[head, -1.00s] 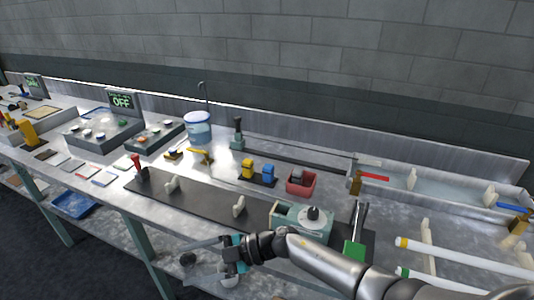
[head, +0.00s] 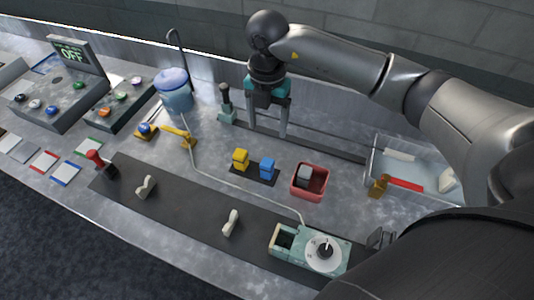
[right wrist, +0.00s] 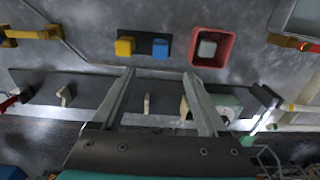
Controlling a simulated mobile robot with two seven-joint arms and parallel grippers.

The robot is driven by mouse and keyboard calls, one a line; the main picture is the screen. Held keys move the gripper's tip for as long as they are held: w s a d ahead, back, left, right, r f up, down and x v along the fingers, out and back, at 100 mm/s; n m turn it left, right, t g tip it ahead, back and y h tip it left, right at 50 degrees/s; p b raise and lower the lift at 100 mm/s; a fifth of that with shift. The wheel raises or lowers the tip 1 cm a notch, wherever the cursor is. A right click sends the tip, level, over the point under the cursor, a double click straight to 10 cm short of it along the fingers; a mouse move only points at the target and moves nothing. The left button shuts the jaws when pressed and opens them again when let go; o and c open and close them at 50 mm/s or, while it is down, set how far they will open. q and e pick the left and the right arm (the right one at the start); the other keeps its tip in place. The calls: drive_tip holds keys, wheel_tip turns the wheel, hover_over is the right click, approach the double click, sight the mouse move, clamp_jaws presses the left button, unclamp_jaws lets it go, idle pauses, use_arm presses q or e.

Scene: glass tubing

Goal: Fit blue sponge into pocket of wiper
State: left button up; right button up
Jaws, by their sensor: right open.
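The blue sponge (head: 267,168) is a small block on a dark tray (head: 262,180), beside a yellow block (head: 240,159). In the right wrist view the blue sponge (right wrist: 160,48) lies just beyond the fingertips, near the middle. My right gripper (head: 268,132) is open and empty, fingers pointing down, behind the blocks and apart from them. The likely wiper (head: 226,105), a teal base with an upright black handle, stands left of my right gripper. Its pocket cannot be made out. My left gripper is not in view.
A red bin (head: 323,184) holding a grey block (head: 305,174) stands right of the sponge. A teal box with a dial (head: 324,254) stands at the front. A blue lidded bucket (head: 175,92) is at back left. A clear trough (head: 380,160) is at right.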

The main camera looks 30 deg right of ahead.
sight(267, 162)
drive_tip(key=f, duration=1.4)
drive_tip(key=shift+s+a+f, duration=0.2)
drive_tip(key=shift+s, duration=0.05)
clamp_jaws()
